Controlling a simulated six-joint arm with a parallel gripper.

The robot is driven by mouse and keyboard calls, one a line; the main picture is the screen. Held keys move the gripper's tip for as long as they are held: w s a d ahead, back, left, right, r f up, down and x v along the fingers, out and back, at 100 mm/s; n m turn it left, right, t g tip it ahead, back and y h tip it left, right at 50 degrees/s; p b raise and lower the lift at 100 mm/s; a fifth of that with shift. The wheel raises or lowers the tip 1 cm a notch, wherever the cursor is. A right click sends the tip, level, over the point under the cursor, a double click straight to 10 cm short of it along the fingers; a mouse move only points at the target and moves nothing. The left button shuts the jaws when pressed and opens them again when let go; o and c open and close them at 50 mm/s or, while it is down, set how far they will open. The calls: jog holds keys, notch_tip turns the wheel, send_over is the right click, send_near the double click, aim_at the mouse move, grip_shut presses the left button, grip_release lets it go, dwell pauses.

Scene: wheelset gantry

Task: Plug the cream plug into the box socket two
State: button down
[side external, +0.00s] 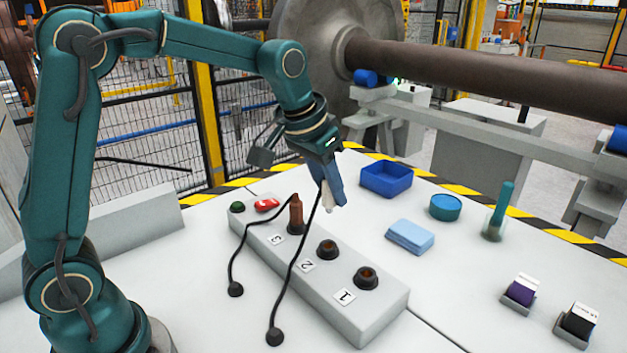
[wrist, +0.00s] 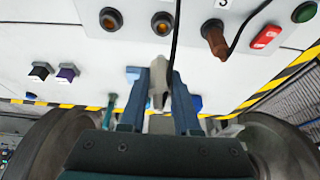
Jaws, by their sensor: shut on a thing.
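My gripper (side external: 330,192) is shut on the cream plug (side external: 327,203) and holds it above the grey socket box (side external: 385,312). In the wrist view the cream plug (wrist: 158,82) lies between the two fingers of my gripper (wrist: 160,92). Socket two (side external: 327,249) is empty and lies below the plug, apart from it. It also shows in the wrist view (wrist: 162,23), just beyond the plug's tip. Socket one (side external: 366,278) is empty. A brown plug (side external: 296,213) stands in socket three. The cream plug's black cable (side external: 293,262) runs down past the box's near side.
A red switch (side external: 266,204) and green button (side external: 238,207) sit at the box's far end. A blue tray (side external: 386,178), light blue cloth stack (side external: 410,236), teal round dish (side external: 445,207) and several small items stand right. A second cable loops from the brown plug.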

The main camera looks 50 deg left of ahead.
aim_at(329, 212)
jog(key=shift+f, duration=0.15)
jog(key=shift+f, duration=2.75)
jog(key=shift+f, duration=1.35)
jog(key=c, duration=0.5)
grip_release()
jog(key=shift+c, duration=0.2)
jog(key=shift+v, duration=2.55)
